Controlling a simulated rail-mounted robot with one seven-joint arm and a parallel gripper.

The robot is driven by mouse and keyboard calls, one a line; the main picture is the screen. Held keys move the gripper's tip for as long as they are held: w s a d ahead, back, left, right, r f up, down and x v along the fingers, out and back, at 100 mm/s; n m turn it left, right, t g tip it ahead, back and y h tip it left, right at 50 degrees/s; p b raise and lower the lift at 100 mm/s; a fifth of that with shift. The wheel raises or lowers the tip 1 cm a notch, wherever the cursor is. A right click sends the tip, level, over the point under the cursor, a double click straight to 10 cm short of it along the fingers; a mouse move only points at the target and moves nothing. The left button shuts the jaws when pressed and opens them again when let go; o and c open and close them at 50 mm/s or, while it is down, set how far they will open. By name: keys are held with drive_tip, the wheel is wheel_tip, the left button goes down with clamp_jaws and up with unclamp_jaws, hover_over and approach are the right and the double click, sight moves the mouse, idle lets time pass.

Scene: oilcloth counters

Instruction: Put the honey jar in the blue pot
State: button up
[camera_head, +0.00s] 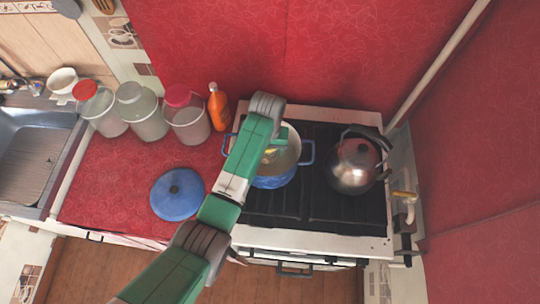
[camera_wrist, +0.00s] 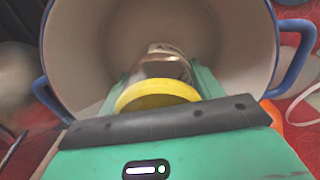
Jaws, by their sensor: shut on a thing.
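The blue pot (camera_head: 273,183) stands on the stove, uncovered, with its pale inside and blue handles showing. In the wrist view the pot (camera_wrist: 85,50) fills most of the picture. The honey jar (camera_wrist: 156,93) has a yellow lid and a shiny glass body. My gripper (camera_wrist: 165,72) is shut on the honey jar and holds it at the pot's opening, with the pale inner wall behind it. In the head view my gripper (camera_head: 277,150) is over the pot and partly hidden by my arm. How deep the jar sits in the pot I cannot tell.
A metal kettle (camera_head: 352,168) stands on the stove right of the pot. A blue lid (camera_head: 177,194) lies on the red counter at the left. Several jars (camera_head: 142,113) and an orange bottle (camera_head: 218,107) line the back. A sink (camera_head: 30,160) is at far left.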

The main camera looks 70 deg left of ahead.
sight(268, 156)
drive_tip(key=shift+f, duration=2.15)
drive_tip(key=shift+b, duration=0.3)
drive_tip(key=shift+f, duration=0.15)
drive_tip(key=o, duration=1.3)
drive_tip(key=shift+c, duration=0.2)
wheel_tip(268, 156, up, 12)
drive_tip(key=shift+r+p, duration=0.15)
drive_tip(key=shift+p, duration=0.6)
drive_tip(key=shift+w, duration=0.1)
